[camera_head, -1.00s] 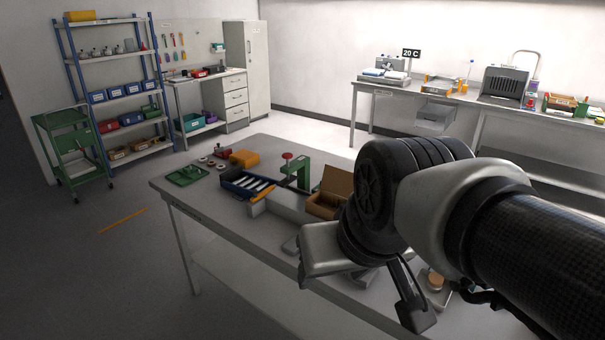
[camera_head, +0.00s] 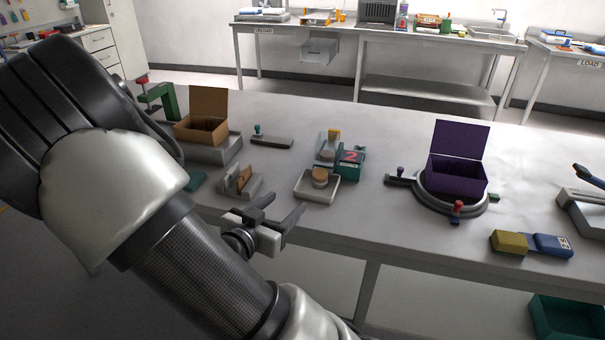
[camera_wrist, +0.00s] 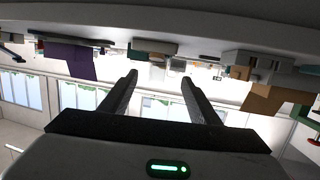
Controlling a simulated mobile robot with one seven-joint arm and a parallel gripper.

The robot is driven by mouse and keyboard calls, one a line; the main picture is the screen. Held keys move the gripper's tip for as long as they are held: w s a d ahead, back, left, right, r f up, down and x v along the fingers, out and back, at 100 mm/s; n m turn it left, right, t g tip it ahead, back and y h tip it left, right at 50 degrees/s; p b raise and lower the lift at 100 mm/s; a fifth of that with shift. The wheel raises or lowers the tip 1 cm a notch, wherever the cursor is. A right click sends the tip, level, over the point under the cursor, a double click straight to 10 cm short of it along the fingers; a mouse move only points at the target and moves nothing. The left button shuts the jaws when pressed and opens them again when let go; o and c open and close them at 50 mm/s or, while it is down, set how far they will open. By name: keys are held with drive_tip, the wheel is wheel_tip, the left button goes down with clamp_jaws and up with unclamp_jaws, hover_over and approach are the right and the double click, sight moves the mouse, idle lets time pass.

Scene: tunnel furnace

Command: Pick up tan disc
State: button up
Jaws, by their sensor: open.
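The tan disc (camera_head: 320,173) sits on a short stack in a shallow pale tray (camera_head: 317,193) near the middle of the bench. My gripper (camera_head: 284,203) is open and empty, at the bench's front edge, to the left of and nearer than the tray, apart from the disc. In the wrist view, the two fingers of my gripper (camera_wrist: 158,77) stand spread with nothing between them. That view looks upside down, and I cannot make out the disc in it.
An open brown box (camera_head: 202,130) and a small holder with brown plates (camera_head: 240,182) stand left of the tray. A teal unit marked 2 (camera_head: 350,162) is just behind it. An open purple box (camera_head: 457,178) stands on a round fixture to the right. Bare bench lies between.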

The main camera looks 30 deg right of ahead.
drive_tip(key=b, duration=0.2)
approach(320, 173)
drive_tip(key=shift+w+d+f, duration=0.25)
drive_tip(key=shift+w+f, duration=0.05)
drive_tip(key=shift+f, duration=0.15)
drive_tip(key=x, duration=0.2)
drive_tip(key=b+x, duration=0.1)
drive_tip(key=x, duration=0.3)
drive_tip(key=shift+w+d+r+b, duration=0.1)
drive_tip(key=shift+d+r+b, duration=0.1)
drive_tip(key=shift+d+b, duration=0.15)
drive_tip(key=c, duration=1.1)
